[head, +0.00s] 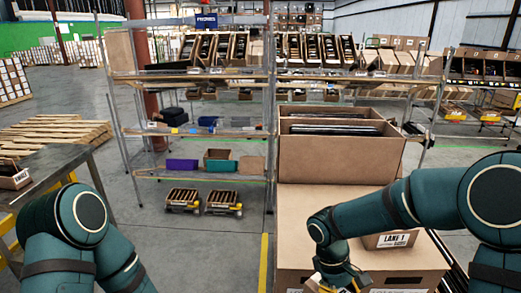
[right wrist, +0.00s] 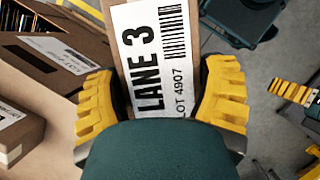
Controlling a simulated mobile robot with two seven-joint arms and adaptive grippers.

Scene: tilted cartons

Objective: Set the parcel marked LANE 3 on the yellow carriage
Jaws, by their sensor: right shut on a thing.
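The parcel marked LANE 3 (right wrist: 150,62) is between the two yellow fingers of my right gripper (right wrist: 165,100), which is shut on it. Its white label faces the wrist camera and also reads LOT 4907. In the head view my right gripper (head: 335,278) is low at the bottom edge, in front of the large cartons. A yellow ribbed piece (right wrist: 290,91) at the right of the wrist view looks like part of my left gripper; its opening cannot be told. I cannot make out the yellow carriage for sure in either view.
A parcel marked LANE 1 (head: 391,240) sits beside my right forearm, on or against the large carton (head: 300,230). An open carton (head: 335,158) stands behind it. A shelf rack (head: 200,133) is at the back left. A dark table (head: 45,165) is at far left, with open floor between.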

